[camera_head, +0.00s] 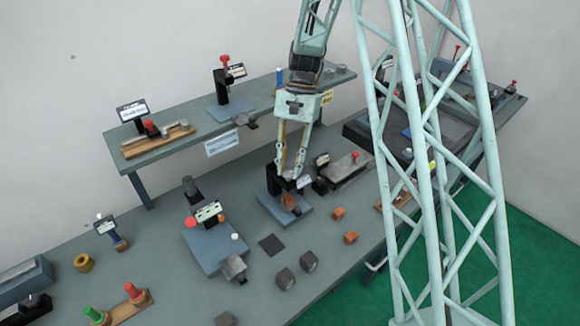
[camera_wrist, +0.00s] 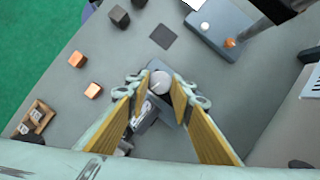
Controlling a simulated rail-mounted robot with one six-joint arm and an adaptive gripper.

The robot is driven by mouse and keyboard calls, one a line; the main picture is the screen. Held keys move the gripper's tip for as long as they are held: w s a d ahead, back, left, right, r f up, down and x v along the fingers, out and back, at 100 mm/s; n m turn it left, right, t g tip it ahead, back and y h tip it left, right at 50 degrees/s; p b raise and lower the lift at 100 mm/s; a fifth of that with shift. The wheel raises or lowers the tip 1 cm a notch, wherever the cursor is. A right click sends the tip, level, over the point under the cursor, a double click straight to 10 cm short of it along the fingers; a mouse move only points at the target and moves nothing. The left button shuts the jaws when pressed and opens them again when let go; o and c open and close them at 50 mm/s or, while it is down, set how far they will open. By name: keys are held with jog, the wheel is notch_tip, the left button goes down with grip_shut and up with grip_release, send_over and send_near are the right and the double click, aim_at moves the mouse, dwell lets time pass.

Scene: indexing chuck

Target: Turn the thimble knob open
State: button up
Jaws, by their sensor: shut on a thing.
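The thimble knob (camera_wrist: 160,82) is a small light grey round piece with a pale line on its face. In the wrist view it sits between the fingertips of my gripper (camera_wrist: 161,88), which is shut on it from both sides. In the head view my gripper (camera_head: 290,176) reaches down from above to a dark stand on a blue base plate (camera_head: 272,209).
Orange blocks (camera_head: 351,237) and dark blocks (camera_head: 285,278) lie in front of the stand. A dark square mat (camera_head: 271,245) lies to its front left. Another blue-based device (camera_head: 207,246) stands left. A raised shelf (camera_head: 170,139) runs behind. Bare bench lies around the mat.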

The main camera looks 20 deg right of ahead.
jog(key=shift+a+n+g+h, duration=0.1)
jog(key=shift+n+g+h, duration=0.3)
jog(key=shift+n, duration=0.9)
jog(key=o, duration=0.9)
jog(key=shift+c, duration=0.2)
jog(key=shift+w+r, duration=0.1)
jog(key=v, duration=1.1)
jog(key=shift+r, duration=0.4)
jog(key=shift+a, duration=0.1)
